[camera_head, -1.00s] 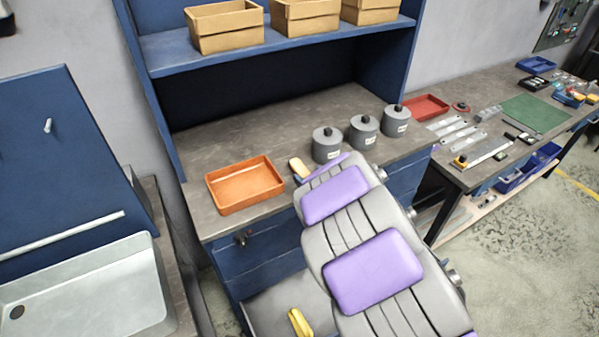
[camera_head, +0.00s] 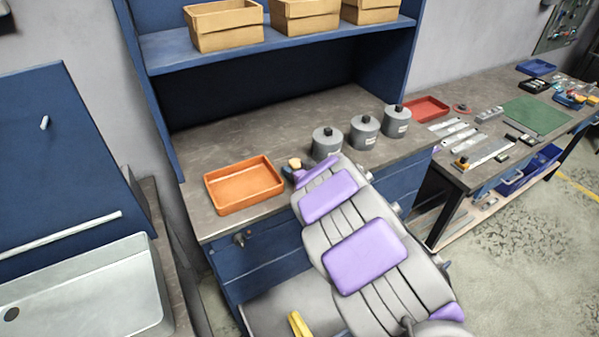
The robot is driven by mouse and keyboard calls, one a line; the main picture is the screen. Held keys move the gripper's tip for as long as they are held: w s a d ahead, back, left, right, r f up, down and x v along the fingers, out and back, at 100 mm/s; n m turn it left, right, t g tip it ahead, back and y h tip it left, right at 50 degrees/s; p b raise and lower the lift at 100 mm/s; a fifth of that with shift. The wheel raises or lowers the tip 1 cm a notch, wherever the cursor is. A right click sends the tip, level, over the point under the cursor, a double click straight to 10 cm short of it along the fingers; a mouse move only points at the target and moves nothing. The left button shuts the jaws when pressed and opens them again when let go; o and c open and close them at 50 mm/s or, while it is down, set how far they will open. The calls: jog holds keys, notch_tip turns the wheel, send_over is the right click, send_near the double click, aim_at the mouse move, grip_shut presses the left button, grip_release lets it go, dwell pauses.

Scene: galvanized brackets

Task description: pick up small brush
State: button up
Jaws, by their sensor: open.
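The small brush, as far as I can tell, is the small tan and dark blue-green item (camera_head: 294,164) on the grey-brown worktop, just right of the orange tray. Only part of it shows, and its lower right side is hidden by my arm's end. My gripper (camera_head: 306,172) is at the far end of my grey and purple arm, right beside or over the brush. The jaws are open, though the fingers are mostly hidden behind the arm. I cannot tell whether they touch the brush.
The orange tray (camera_head: 211,190) stands close left of the gripper. Several grey canisters, one of them here (camera_head: 327,146), stand behind and to the right. A blue shelf (camera_head: 160,52) with cardboard boxes overhangs the worktop (camera_head: 290,112). A sink (camera_head: 95,285) is at the left.

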aim_at(298, 166)
jog(key=c, duration=1.1)
jog(key=shift+o, duration=0.2)
notch_tip(298, 166, up, 4)
jog(key=p, duration=0.3)
jog(key=shift+f+p, duration=0.15)
jog(key=shift+p, duration=0.25)
jog(key=shift+s, duration=0.2)
jog(key=s+d+r+b, duration=0.1)
jog(key=s+b, duration=1)
jog(key=s, duration=0.4)
jog(key=shift+s, duration=0.2)
jog(key=shift+r, duration=0.15)
jog(key=shift+d, duration=0.15)
